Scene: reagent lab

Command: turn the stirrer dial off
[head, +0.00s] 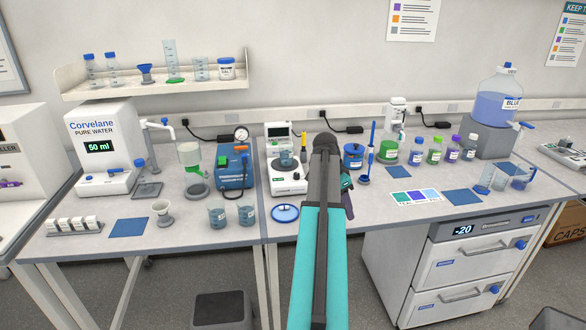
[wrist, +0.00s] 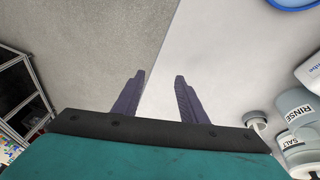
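The stirrer (head: 288,180) is a low white unit on the bench in the head view, with a clear beaker (head: 287,159) on its round top. A small dark label shows on its front; its dial is too small to make out, and my arm is close to its right side. My gripper (head: 346,192) is largely hidden behind my arm in the head view, to the right of the stirrer. In the wrist view its two dark fingers (wrist: 157,97) stand apart with nothing between them. The stirrer does not show in the wrist view.
A blue-rimmed dish (head: 285,212) lies in front of the stirrer. A blue pump (head: 233,168) stands to its left, a blue pot (head: 353,156) beyond my arm. Labelled beakers (head: 217,216) stand near the front edge. In the wrist view, grey floor (wrist: 80,50) shows beside the bench top.

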